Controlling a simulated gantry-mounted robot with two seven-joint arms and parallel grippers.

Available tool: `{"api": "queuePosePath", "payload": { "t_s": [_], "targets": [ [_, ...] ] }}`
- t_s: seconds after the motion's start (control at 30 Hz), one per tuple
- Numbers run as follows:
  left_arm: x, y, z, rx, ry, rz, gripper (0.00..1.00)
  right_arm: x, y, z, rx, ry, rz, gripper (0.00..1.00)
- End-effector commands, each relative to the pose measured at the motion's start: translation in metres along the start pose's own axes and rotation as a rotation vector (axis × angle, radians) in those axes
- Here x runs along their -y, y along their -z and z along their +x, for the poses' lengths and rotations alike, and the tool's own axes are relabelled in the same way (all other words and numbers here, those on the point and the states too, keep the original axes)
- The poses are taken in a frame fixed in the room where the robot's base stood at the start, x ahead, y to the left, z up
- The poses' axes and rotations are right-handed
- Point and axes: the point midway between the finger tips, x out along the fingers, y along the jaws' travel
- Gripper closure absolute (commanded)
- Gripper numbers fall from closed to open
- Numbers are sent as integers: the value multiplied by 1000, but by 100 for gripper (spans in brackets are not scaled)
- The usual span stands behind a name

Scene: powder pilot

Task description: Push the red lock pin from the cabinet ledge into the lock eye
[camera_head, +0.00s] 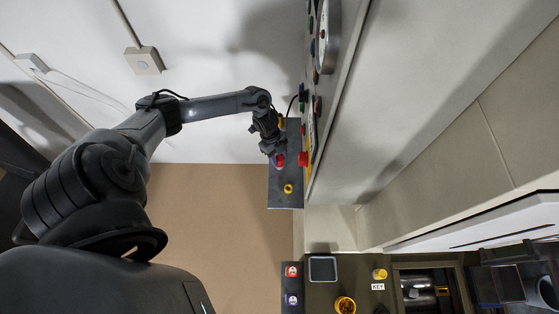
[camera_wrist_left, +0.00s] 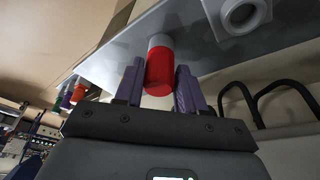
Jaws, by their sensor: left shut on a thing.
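The red lock pin (camera_wrist_left: 159,72) is a short red cylinder with a pale grey end towards the grey surface. It stands between the two fingers of my left gripper (camera_wrist_left: 160,88), which is shut on it. In the head view my left gripper (camera_head: 275,150) is at the dark cabinet ledge (camera_head: 279,200), with the red pin (camera_head: 280,161) at its tip. A pale grey ring with a round hole (camera_wrist_left: 242,14) sits beside the pin in the wrist view; I cannot tell whether it is the lock eye. My right gripper is not in view.
A red button (camera_head: 303,158) sits on the cabinet face close to the gripper. A yellow knob (camera_head: 288,188) stands on the ledge. Dark curved handles (camera_wrist_left: 270,98) show at the right of the wrist view. A lower panel (camera_head: 335,290) carries knobs and a KEY label.

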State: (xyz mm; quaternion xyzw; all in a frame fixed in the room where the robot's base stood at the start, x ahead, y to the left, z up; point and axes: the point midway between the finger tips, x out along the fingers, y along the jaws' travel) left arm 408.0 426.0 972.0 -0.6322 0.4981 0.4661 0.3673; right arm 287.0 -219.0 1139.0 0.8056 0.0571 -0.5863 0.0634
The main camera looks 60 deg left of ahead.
Motion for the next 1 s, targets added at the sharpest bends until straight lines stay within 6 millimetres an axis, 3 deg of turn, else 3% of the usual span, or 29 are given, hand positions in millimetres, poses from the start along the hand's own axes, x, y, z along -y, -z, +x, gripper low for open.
{"api": "queuePosePath", "payload": {
  "t_s": [0.37,1.0],
  "targets": [
    [0,2,-5,0,0,0,100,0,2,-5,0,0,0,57],
    [0,11,-36,0,0,0,100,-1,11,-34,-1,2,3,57]
  ]
}}
